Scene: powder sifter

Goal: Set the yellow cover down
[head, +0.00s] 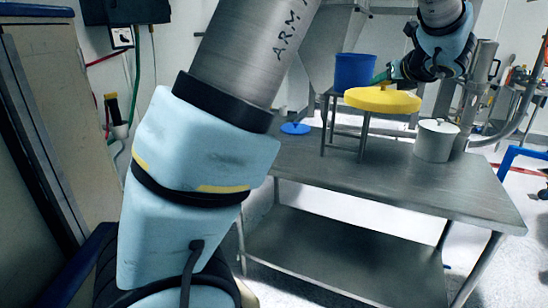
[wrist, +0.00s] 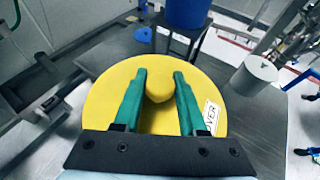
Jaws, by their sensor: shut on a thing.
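The yellow cover (head: 383,101) is a round disc with a knob on top. It is in the air above the metal table (head: 400,190), roughly level, in front of the small stand with the blue bucket. My gripper (head: 383,76) is at its top. In the wrist view, the green fingers of my gripper (wrist: 160,76) are on either side of the knob of the yellow cover (wrist: 105,90), shut on it. A white label shows on the cover's right side. The cover's underside is hidden.
A blue bucket (head: 354,72) stands on a small metal stand (head: 338,143) behind the cover. A lidded grey pot (head: 435,141) stands to its right. A flat blue lid (head: 295,128) lies at the table's far left. The front of the tabletop is bare.

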